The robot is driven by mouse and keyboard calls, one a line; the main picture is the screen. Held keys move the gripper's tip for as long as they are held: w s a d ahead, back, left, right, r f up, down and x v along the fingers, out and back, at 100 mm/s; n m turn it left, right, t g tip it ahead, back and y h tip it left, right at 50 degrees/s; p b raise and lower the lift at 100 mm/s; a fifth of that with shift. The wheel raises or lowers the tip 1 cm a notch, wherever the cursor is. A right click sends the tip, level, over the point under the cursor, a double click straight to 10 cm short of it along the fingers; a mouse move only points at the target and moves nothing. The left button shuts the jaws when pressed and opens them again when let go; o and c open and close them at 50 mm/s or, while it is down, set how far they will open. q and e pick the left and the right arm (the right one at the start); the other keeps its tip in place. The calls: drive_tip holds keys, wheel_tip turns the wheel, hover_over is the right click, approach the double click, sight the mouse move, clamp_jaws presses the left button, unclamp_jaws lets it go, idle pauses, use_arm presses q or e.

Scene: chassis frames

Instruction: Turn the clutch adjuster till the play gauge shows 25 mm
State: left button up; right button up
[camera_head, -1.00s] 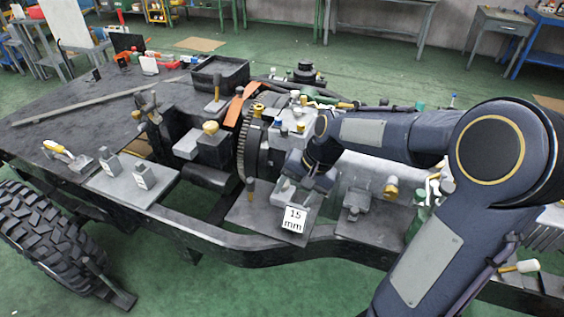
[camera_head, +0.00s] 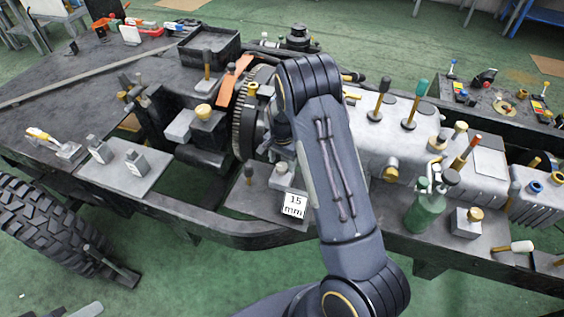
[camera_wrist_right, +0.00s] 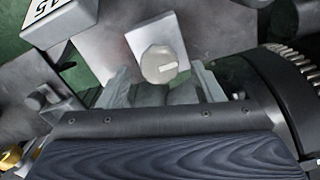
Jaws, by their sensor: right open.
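The play gauge (camera_head: 294,205) is a white plate reading 15 mm, at the front edge of the chassis; part of it shows top left in the right wrist view (camera_wrist_right: 50,12). Just behind it is a pale round knob (camera_head: 283,168), which appears to be the clutch adjuster. In the right wrist view the knob (camera_wrist_right: 160,64) carries a light raised bar. My right gripper (camera_wrist_right: 163,80) is open, with one finger on each side of the knob; contact cannot be told. In the head view my right arm hides most of this gripper. My left gripper is not in view.
A toothed flywheel (camera_head: 243,125) stands close to the gripper, left in the head view. A small dark-topped peg (camera_head: 249,173) rises left of the knob. A grey gearbox housing (camera_head: 430,150) with levers and a green bottle (camera_head: 425,212) lie to the right.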

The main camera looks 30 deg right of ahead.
drive_tip(key=shift+f, duration=0.9)
drive_tip(key=c, duration=1)
drive_tip(key=shift+o, duration=0.2)
drive_tip(key=n+b, duration=0.2)
drive_tip(key=shift+f+n, duration=0.15)
drive_tip(key=shift+n, duration=0.15)
drive_tip(key=n+b, duration=0.3)
drive_tip(key=n, duration=0.1)
drive_tip(key=shift+n, duration=0.3)
drive_tip(key=n+b, duration=0.2)
drive_tip(key=n, duration=0.2)
drive_tip(key=shift+n, duration=0.3)
drive_tip(key=shift+a+r+n+b, duration=0.15)
drive_tip(key=shift+n+b, duration=0.75)
drive_tip(key=shift+n, duration=1.1)
